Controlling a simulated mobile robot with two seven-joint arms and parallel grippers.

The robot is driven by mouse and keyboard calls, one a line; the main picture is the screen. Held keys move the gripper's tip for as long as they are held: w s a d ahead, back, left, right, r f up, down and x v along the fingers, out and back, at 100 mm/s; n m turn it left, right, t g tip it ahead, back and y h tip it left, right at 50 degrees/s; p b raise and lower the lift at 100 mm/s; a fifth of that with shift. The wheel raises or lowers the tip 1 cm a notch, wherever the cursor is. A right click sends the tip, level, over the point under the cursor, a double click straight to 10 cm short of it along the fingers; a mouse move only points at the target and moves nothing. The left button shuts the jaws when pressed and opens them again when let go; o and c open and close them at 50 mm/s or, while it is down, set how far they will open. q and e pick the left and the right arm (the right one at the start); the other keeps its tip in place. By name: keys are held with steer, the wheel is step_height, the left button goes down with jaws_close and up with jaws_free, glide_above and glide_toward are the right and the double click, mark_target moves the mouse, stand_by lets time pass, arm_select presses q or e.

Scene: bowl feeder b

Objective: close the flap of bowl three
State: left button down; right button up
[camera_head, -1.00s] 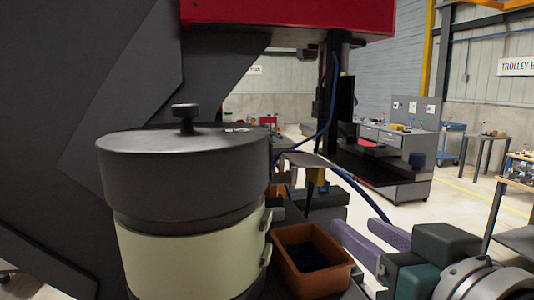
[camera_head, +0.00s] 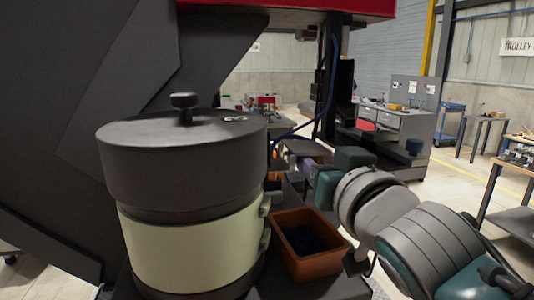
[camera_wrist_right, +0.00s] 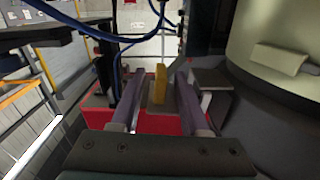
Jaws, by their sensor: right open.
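A large drum-shaped bowl (camera_head: 190,240) with a cream band and a dark knobbed lid (camera_head: 185,160) fills the left of the head view. Its cream wall also shows at the right of the wrist view (camera_wrist_right: 270,40). My right gripper (camera_head: 305,158) reaches past the bowl's right side. In the wrist view my right gripper (camera_wrist_right: 159,78) has its two purple fingers apart, with an upright yellow tab (camera_wrist_right: 160,84) in the gap between them. Whether they touch the tab I cannot tell. The flap's plate is not clearly visible; I cannot tell its angle. My left gripper is out of view.
An orange-brown bin (camera_head: 308,262) with dark contents stands right of the bowl, beneath my right arm. A blue cable (camera_head: 300,128) hangs behind the gripper. A red surface (camera_wrist_right: 100,117) lies beyond the fingers. Grey workbenches stand farther back.

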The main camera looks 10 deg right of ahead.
steer(key=shift+c, duration=0.2)
jaws_close()
stand_by(0.4)
